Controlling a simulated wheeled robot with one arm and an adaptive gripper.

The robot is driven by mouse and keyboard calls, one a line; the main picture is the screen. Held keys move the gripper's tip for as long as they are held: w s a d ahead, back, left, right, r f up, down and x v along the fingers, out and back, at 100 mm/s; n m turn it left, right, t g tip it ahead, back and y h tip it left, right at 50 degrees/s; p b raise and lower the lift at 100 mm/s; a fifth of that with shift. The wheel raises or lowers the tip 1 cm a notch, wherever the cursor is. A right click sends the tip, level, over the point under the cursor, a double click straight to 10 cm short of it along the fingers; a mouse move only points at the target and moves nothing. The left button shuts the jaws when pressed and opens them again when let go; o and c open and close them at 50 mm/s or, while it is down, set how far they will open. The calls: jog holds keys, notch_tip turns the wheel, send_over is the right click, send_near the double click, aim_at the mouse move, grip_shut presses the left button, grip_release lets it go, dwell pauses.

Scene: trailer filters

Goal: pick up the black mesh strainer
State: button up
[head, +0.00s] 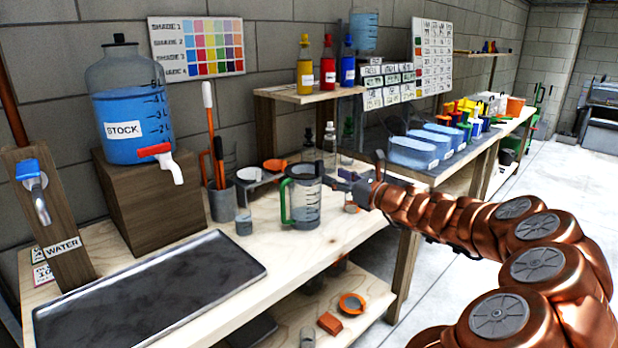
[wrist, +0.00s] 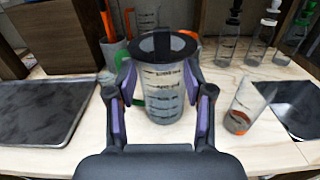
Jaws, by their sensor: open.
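A clear measuring jug (head: 306,203) with a green handle stands on the wooden bench. A black round piece, which looks like the black mesh strainer (head: 302,170), sits across its mouth. In the wrist view the strainer (wrist: 163,45) shows as a dark disc with a wide rim on top of the jug (wrist: 165,95). My gripper (wrist: 160,77) is open. Its purple-padded fingers appear on either side of the jug, below the strainer's rim in the picture. Whether they touch the jug, I cannot tell. In the head view my gripper (head: 343,182) is at the jug's right.
A clear beaker with orange at its base (wrist: 240,110) stands close right of my gripper. A dark tray (head: 150,290) lies at the bench's left. A rack with an orange ring (head: 275,165) is behind the jug. Bottles (wrist: 230,45) stand behind. Bare bench lies in front.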

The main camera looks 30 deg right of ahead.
aim_at(322, 170)
jog(key=shift+x, duration=3.65)
jog(key=shift+d, duration=0.15)
grip_shut()
